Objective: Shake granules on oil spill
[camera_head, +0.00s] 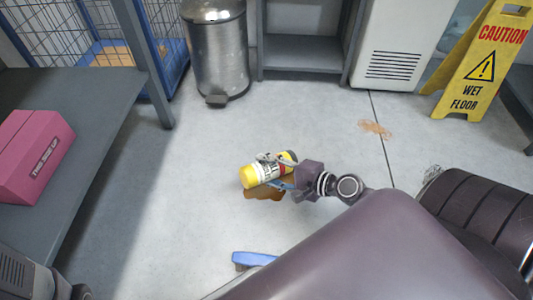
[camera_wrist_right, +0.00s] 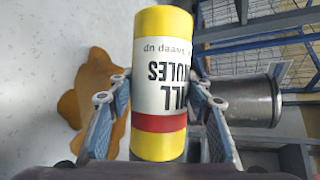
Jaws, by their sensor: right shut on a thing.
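A yellow granule canister (camera_head: 264,172) with a white label and red band is held over the floor in the head view, tilted on its side. My right gripper (camera_head: 278,171) is shut on the canister's middle; its two blue-grey fingers press on both sides of the canister (camera_wrist_right: 162,90) in the right wrist view. A brown oil spill (camera_head: 263,193) lies on the floor beneath the canister, partly hidden by it. It also shows left of the canister in the right wrist view (camera_wrist_right: 88,98). No granules show on the spill. My left gripper is not clearly in view.
A smaller, paler brown stain (camera_head: 375,129) lies to the right. A metal pedal bin (camera_head: 217,55) and a yellow wet-floor sign (camera_head: 470,65) stand at the back. A pink box (camera_head: 37,150) sits on a grey shelf at left. A blue object (camera_head: 252,260) lies near the front.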

